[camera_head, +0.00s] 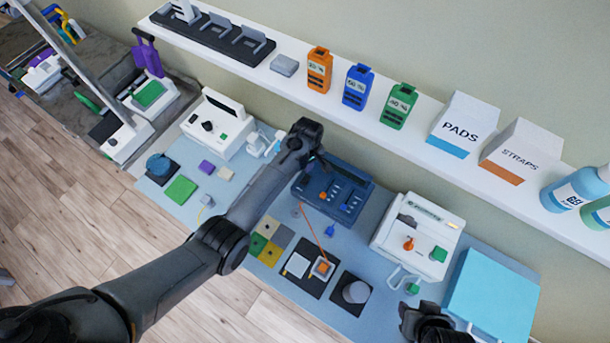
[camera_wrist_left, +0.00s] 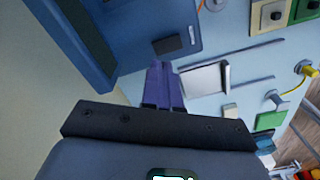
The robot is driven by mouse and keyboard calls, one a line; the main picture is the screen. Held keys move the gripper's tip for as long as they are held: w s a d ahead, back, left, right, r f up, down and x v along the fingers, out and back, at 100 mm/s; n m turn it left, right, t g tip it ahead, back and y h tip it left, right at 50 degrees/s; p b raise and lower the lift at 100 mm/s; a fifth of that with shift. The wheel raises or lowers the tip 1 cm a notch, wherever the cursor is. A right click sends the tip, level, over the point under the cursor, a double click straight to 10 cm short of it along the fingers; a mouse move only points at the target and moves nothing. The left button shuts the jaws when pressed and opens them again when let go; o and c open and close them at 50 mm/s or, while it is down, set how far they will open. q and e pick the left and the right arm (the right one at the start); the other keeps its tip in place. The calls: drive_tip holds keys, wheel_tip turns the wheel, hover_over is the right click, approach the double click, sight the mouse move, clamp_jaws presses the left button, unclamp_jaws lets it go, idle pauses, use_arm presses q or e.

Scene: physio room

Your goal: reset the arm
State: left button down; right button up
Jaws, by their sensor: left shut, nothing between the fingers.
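My left arm (camera_head: 165,275) reaches in from the lower left across the table. Its wrist end (camera_head: 305,140) is over the back of the table, beside the dark blue device (camera_head: 332,190). In the left wrist view the purple fingers of my left gripper (camera_wrist_left: 163,72) are shut together with nothing between them. The dark blue device (camera_wrist_left: 130,35) fills the upper left there, close to the fingers. In the head view the fingers are mostly hidden behind the arm. A dark part of my right arm (camera_head: 432,325) shows at the bottom edge; its jaws cannot be made out.
A white shelf (camera_head: 285,92) runs along the wall with bottles and boxes. A white device (camera_head: 217,125) stands left and another (camera_head: 415,235) right, near a light blue block (camera_head: 490,295). Small pads and a grey knob (camera_head: 355,292) lie at the front. Wooden floor lies front left.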

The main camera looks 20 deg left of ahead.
use_arm(q)
drive_tip(key=shift+r, duration=0.5)
drive_tip(key=shift+s+f, duration=0.1)
drive_tip(key=shift+s+a+p, duration=0.15)
drive_tip(key=shift+s+p, duration=0.15)
drive_tip(key=s+a+r+m+t+p, duration=0.1)
drive_tip(key=s+a+r+m, duration=0.15)
drive_tip(key=s, duration=0.55)
drive_tip(key=s+a+r+m+t+p, duration=0.1)
drive_tip(key=s+m, duration=0.3)
drive_tip(key=s, duration=0.4)
drive_tip(key=s+r+m+t+p, duration=0.1)
drive_tip(key=s+r+m, duration=0.4)
drive_tip(key=s+r, duration=0.7)
drive_tip(key=s, duration=0.2)
drive_tip(key=shift+s+a+r+t, duration=0.2)
drive_tip(key=shift+s+a+t, duration=0.1)
drive_tip(key=shift+s+a, duration=0.1)
